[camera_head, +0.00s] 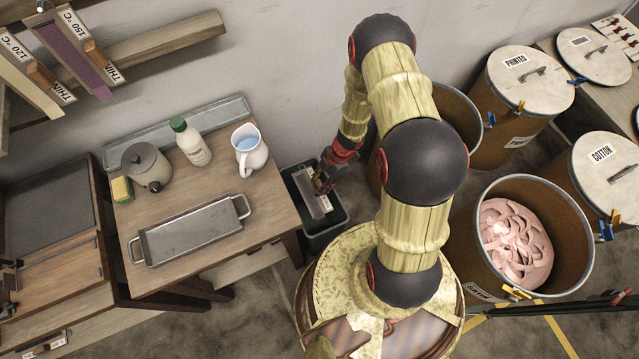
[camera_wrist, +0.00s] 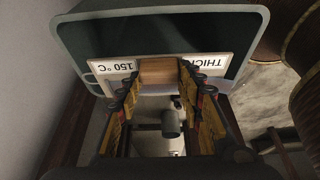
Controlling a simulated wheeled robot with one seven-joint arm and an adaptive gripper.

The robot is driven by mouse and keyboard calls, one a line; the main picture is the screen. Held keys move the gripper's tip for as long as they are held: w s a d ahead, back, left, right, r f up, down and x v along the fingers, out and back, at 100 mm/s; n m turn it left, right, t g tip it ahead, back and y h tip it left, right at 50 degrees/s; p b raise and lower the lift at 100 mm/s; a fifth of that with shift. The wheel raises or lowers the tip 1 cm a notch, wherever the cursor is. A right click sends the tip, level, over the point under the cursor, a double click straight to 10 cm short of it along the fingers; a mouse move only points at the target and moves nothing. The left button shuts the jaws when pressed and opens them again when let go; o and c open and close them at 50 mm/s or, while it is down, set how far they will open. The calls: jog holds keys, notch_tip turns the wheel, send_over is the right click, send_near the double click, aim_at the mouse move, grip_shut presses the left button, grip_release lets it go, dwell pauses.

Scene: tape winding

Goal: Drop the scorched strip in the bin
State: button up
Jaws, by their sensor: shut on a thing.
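My gripper (camera_head: 326,178) is at the small dark bin between the wooden table and my base. In the wrist view my gripper (camera_wrist: 158,82) is shut on the wooden clip (camera_wrist: 158,72) of a strip labelled "150 °C" and "THICK". The strip (camera_head: 307,192) looks greyish in the head view and hangs over the bin's opening. Most of the strip is hidden in the wrist view, and I cannot make out scorch marks. The bin (camera_head: 335,226) is open, with its rim (camera_wrist: 250,28) around the strip in the wrist view. I cannot tell whether the strip touches the bin.
The table (camera_head: 270,205) holds a metal tray (camera_head: 192,230), a pot (camera_head: 146,166), a bottle (camera_head: 190,142) and a jug (camera_head: 250,152). Two strips labelled "THIN" hang on the rack (camera_head: 165,50). Large drums, one with pink strips (camera_head: 515,240), stand to the right.

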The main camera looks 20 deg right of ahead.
jog(key=o, duration=1.3)
jog(key=v, duration=1.2)
